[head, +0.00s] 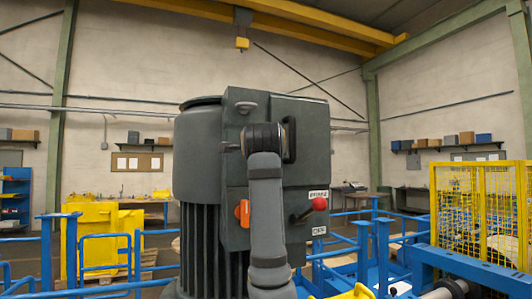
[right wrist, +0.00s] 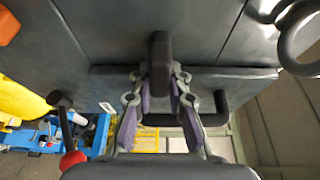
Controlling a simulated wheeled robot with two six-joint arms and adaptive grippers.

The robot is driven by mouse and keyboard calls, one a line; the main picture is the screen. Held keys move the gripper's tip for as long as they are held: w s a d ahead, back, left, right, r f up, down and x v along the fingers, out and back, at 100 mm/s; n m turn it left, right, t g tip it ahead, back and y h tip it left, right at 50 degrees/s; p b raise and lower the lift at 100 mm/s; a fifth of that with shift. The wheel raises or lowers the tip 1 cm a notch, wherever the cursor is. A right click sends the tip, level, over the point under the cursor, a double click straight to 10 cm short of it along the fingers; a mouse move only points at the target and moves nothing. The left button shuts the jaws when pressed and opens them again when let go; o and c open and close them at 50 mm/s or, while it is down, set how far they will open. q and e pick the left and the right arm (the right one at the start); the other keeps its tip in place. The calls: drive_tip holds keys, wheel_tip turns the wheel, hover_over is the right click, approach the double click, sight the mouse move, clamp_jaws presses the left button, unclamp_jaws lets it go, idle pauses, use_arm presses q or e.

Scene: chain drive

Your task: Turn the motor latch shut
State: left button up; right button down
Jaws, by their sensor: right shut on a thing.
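The large dark grey motor (head: 208,150) stands in the middle of the head view, with a box-shaped housing on its right side. In the right wrist view a dark latch bar (right wrist: 159,52) stands out from the housing face, across the seam. My right gripper (right wrist: 160,84) is shut on it, one finger on each side. In the head view my right arm rises in front of the housing, and its wrist (head: 263,138) hides the fingers and most of the latch. My left gripper is in neither view.
An orange knob (head: 242,213) and a red-balled brake lever (head: 319,204) sit lower on the housing. A black handle (head: 290,140) is right of my wrist, and a grey ring (right wrist: 298,38) is near. Blue rails (head: 345,250) and a yellow mesh guard (head: 480,210) stand around.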

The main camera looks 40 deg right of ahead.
drive_tip(key=c, duration=1.3)
unclamp_jaws()
drive_tip(key=v, duration=1.2)
